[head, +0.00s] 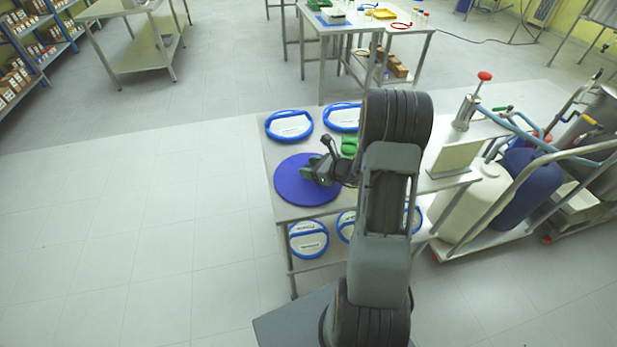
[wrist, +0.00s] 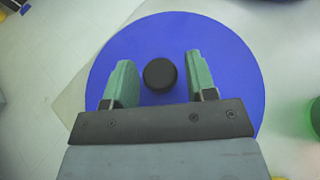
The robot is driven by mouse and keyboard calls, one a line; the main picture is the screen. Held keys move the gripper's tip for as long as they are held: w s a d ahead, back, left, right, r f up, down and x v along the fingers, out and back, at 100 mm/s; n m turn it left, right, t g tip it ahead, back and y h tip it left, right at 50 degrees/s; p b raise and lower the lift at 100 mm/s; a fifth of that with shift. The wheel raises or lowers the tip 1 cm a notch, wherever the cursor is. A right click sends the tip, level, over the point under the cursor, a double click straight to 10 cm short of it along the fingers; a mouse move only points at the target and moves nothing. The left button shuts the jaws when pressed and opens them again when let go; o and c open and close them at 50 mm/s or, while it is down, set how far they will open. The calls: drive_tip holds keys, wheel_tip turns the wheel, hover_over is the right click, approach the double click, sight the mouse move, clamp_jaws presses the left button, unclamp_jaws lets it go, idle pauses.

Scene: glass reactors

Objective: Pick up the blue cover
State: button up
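The blue cover (head: 296,190) is a flat round disc lying on the steel table, near its left front corner. In the wrist view the blue cover (wrist: 225,60) fills the middle, with a black round knob (wrist: 160,74) at its centre. My gripper (head: 312,175) is above the cover in the head view. In the wrist view my gripper (wrist: 158,78) has its two green fingers apart, one on each side of the knob, with gaps visible. Whether the fingertips are down at knob height cannot be told. My gripper and arm hide part of the cover in the head view.
Blue-rimmed round lids (head: 289,125) lie behind the cover, and more (head: 309,239) lie on the lower shelf. A green object (head: 349,146) is right of my gripper. A trolley with a white drum (head: 471,203) and blue drum (head: 529,184) stands right. The left floor is clear.

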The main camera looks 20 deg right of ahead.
clamp_jaws()
drive_tip(key=shift+r, duration=0.1)
idle(0.3)
